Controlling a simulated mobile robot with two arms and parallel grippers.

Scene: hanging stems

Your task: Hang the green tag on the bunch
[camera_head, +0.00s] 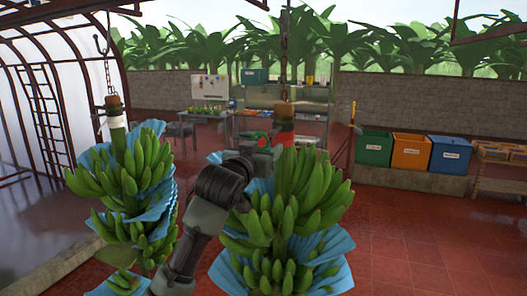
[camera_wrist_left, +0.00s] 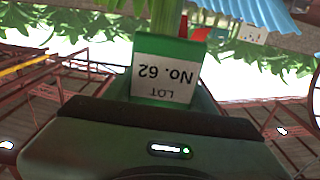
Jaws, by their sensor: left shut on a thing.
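The green tag (camera_wrist_left: 167,68) fills the upper middle of the left wrist view, with a white label reading "LOT No. 62" upside down. My left gripper (camera_head: 268,146) is shut on the tag, close to the red-banded stem (camera_head: 284,137) of the right hanging bunch (camera_head: 290,205). That bunch has green bananas and blue sheets between its layers. I cannot tell whether the tag touches the stem. A second bunch (camera_head: 127,180), with a white band on its stem, hangs at the left. My left arm hides part of the right bunch. My right gripper is not in view.
Chains hold both bunches from above. A bench (camera_head: 205,114) and shelving stand behind. Green (camera_head: 373,148), orange (camera_head: 411,151) and blue (camera_head: 450,154) bins line the right wall. The red tiled floor (camera_head: 430,235) at right is clear.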

